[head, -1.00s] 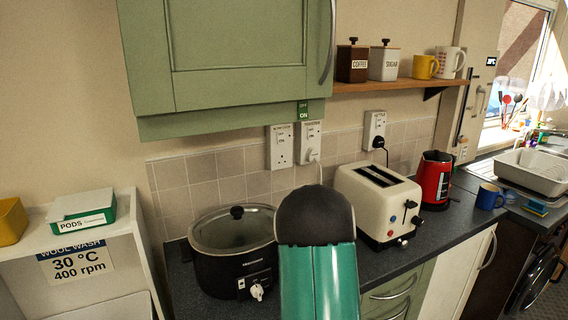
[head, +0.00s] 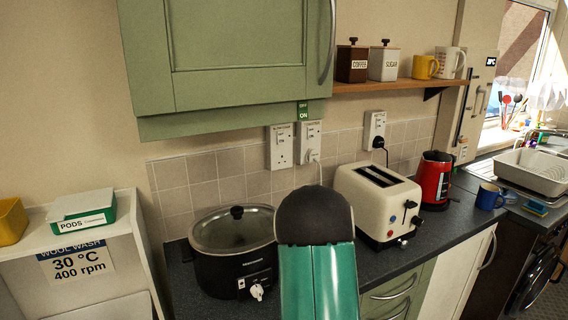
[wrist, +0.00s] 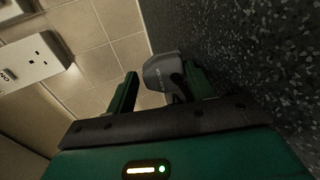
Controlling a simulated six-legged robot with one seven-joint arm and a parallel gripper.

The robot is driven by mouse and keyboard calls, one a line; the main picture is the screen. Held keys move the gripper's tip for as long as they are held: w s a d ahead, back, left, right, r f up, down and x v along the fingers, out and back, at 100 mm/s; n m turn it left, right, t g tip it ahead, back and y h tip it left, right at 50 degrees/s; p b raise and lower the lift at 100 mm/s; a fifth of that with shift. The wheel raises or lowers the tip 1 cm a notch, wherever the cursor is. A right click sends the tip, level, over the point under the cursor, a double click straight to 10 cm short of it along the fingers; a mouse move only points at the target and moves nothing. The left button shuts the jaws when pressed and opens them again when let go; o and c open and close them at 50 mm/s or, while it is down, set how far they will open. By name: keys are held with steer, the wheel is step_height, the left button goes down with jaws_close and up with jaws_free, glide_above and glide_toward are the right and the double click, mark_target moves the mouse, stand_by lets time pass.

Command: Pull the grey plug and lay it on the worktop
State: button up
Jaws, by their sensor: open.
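The grey plug (wrist: 163,72) shows in the wrist view between the two fingers of my gripper (wrist: 160,76). It lies at the edge where the tiled wall meets the dark speckled worktop (wrist: 240,60). My gripper is open, with a green finger on either side of the plug. I cannot tell exactly how the plug touches the worktop. An empty socket plate (wrist: 35,65) is at the upper left of the wrist view. In the head view my arm hides the plug and gripper, and the worktop (head: 188,290) runs along the wall.
A black slow cooker (head: 232,262) stands left of my arm and a cream toaster (head: 375,205) right of it. A red kettle (head: 434,180) is further right. Wall sockets (head: 281,147) sit under the green cupboard (head: 230,60). A pale plug (head: 312,155) is in the middle socket.

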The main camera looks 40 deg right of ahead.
steer(key=shift+s+a+f, duration=0.1)
steer(key=shift+s+f, duration=0.2)
steer(key=shift+f, duration=0.2)
steer(key=v, duration=0.9)
steer(key=r+v, duration=0.1)
steer(key=v, duration=0.3)
steer(key=shift+s+r, duration=0.1)
steer(key=shift+r, duration=0.05)
